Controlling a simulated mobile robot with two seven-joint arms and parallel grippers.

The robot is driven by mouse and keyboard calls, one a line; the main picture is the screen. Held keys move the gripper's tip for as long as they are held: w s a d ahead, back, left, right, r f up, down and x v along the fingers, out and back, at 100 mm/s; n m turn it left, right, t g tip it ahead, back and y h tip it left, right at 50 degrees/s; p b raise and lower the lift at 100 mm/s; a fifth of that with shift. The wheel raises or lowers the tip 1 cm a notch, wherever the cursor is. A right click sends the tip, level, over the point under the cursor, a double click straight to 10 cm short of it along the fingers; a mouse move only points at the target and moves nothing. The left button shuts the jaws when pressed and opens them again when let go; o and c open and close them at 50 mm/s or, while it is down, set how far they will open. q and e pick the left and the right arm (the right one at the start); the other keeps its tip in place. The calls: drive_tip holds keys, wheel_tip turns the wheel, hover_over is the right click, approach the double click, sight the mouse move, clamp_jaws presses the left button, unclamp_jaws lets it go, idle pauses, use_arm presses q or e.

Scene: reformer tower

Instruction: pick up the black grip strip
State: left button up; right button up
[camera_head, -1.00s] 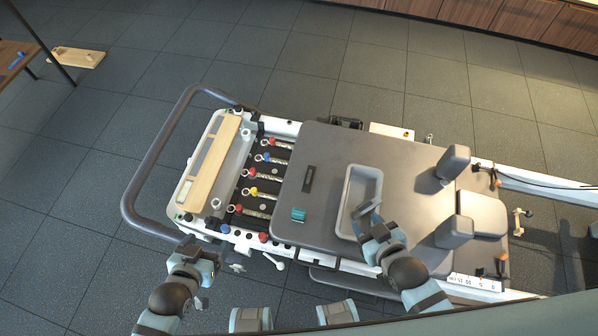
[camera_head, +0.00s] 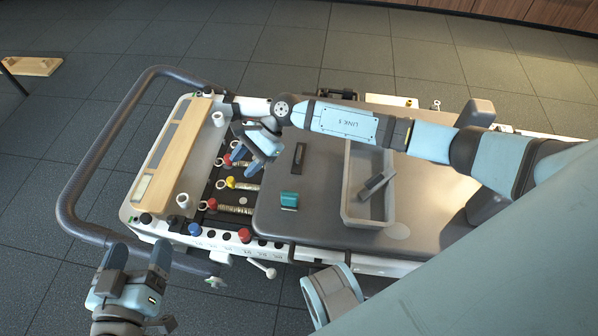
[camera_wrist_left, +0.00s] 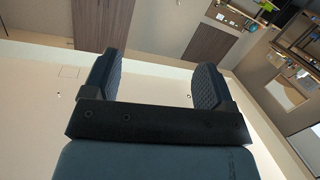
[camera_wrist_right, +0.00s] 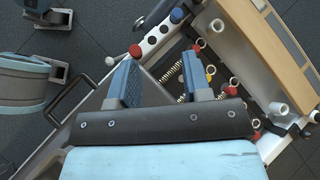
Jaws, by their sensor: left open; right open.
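A small black strip (camera_head: 299,156), which I take as the black grip strip, lies flat on the grey carriage top, left of the tray. My right gripper (camera_head: 255,157) is open and empty, above the springs to the left of the strip. In the right wrist view, its open fingers (camera_wrist_right: 160,82) are over the spring end of the machine, and I cannot make out the strip there. My left gripper (camera_head: 138,256) is open and empty off the machine's near left corner. The left wrist view shows its spread fingers (camera_wrist_left: 155,82) against wall and cabinets.
A grey tray (camera_head: 390,212) on the carriage holds a dark grey block (camera_head: 376,184). A teal block (camera_head: 289,200) lies left of the tray. A wooden board (camera_head: 172,155) with grey strips and a curved black rail (camera_head: 72,190) are at the left. My right arm crosses above the carriage.

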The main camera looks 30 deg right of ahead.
drive_tip(key=w+d+f+n+h+b, duration=0.4)
drive_tip(key=w+d+f+h, duration=0.15)
drive_tip(key=d, duration=0.45)
drive_tip(key=n+t+h+b, duration=0.1)
drive_tip(key=n+h+b, duration=0.1)
drive_tip(key=h+b, duration=0.35)
hover_over(299, 152)
drive_tip(key=w, duration=0.1)
drive_tip(key=shift+y, duration=0.5)
wheel_tip(299, 152, down, 8)
drive_tip(key=shift+d+r, duration=0.15)
drive_tip(key=shift+r, duration=0.05)
drive_tip(key=shift+f, duration=0.4)
drive_tip(key=f+b, duration=0.1)
drive_tip(key=f, duration=0.1)
drive_tip(key=s+f+b, duration=0.1)
drive_tip(key=f+b, duration=0.1)
drive_tip(key=f, duration=0.1)
drive_tip(key=shift+f, duration=0.1)
drive_tip(key=shift+c, duration=0.3)
use_arm(q)
drive_tip(key=f+m, duration=0.1)
drive_tip(key=f+m+h, duration=0.1)
drive_tip(key=f, duration=0.1)
drive_tip(key=w+f+m+h, duration=0.1)
drive_tip(key=f, duration=0.1)
drive_tip(key=shift+d+f+t, duration=0.15)
drive_tip(key=shift+t, duration=0.15)
use_arm(e)
clamp_jaws()
